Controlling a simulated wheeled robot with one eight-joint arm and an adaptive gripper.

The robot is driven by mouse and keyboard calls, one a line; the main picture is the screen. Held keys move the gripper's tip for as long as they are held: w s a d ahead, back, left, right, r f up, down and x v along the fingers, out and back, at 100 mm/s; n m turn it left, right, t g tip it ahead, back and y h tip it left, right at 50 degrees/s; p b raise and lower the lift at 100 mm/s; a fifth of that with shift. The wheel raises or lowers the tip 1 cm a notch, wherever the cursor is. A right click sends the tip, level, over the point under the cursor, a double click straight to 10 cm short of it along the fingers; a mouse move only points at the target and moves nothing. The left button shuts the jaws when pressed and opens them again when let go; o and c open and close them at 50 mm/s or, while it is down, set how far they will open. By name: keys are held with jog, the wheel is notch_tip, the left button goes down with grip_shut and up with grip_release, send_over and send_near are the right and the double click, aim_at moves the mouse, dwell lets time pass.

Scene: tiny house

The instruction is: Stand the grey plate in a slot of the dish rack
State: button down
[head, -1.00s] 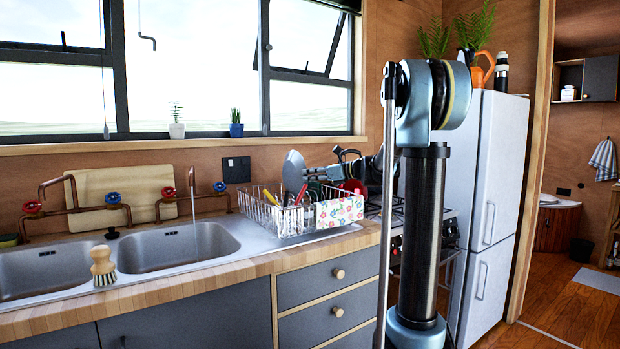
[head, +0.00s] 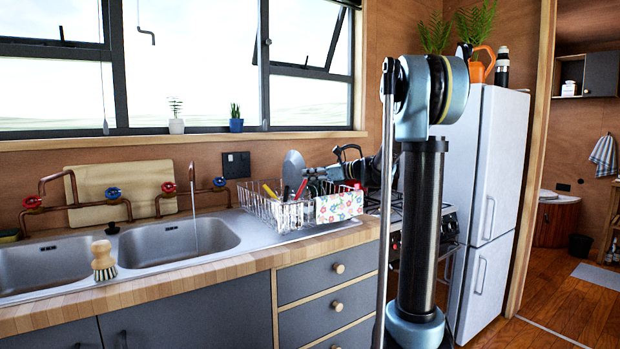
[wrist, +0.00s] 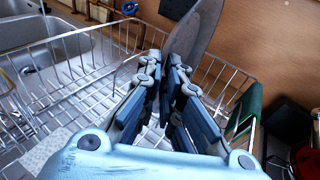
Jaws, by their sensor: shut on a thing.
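The grey plate (head: 293,166) stands nearly upright at the back part of the dish rack (head: 290,216) in the head view. In the wrist view the plate (wrist: 203,27) shows almost edge-on, beyond my fingertips. My gripper (wrist: 172,68) is shut on the plate's near edge, above the wire floor of the rack (wrist: 60,43). In the head view my gripper (head: 310,177) comes in from the right, partly hidden by utensils. The plate's lower edge is hidden, so I cannot tell whether it sits in a slot.
Red and yellow-handled utensils (head: 302,188) stand in the rack. A flowered cloth-like panel (head: 338,206) covers its front right. The double sink (head: 185,245) lies left, and the stove (head: 395,215) lies right. A green item (wrist: 246,108) stands by the rack's right side in the wrist view.

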jog(key=shift+f, duration=0.65)
jog(key=c, duration=1.7)
grip_release()
jog(key=v, duration=1.2)
jog(key=shift+f, duration=0.1)
